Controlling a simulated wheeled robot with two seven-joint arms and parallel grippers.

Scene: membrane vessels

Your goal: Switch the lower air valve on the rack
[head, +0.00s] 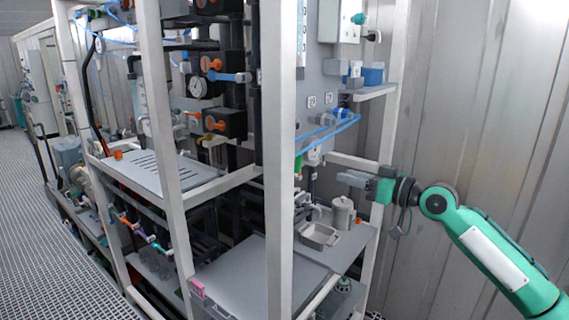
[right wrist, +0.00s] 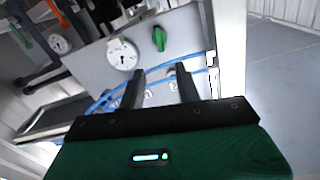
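A green valve handle (right wrist: 159,38) sits on a grey panel (right wrist: 178,22) beside a round white gauge (right wrist: 122,55) in the right wrist view. In the head view the green handle (head: 298,164) is partly hidden behind a white rack post, with the gauge (head: 315,155) to its right. I cannot tell for sure whether this is the lower air valve. My right gripper (head: 344,178) is right of the gauge and a little lower in the picture, apart from the panel. Its two dark fingers (right wrist: 158,82) are spread and empty. My left gripper is out of view.
Blue hoses (head: 330,134) run across the panel above the gauge in the head view. White rack posts (head: 281,200) stand around the panel. A metal tray (head: 319,236) and a grey canister (head: 343,212) stand on the shelf below. The corrugated wall (head: 470,120) is behind my arm.

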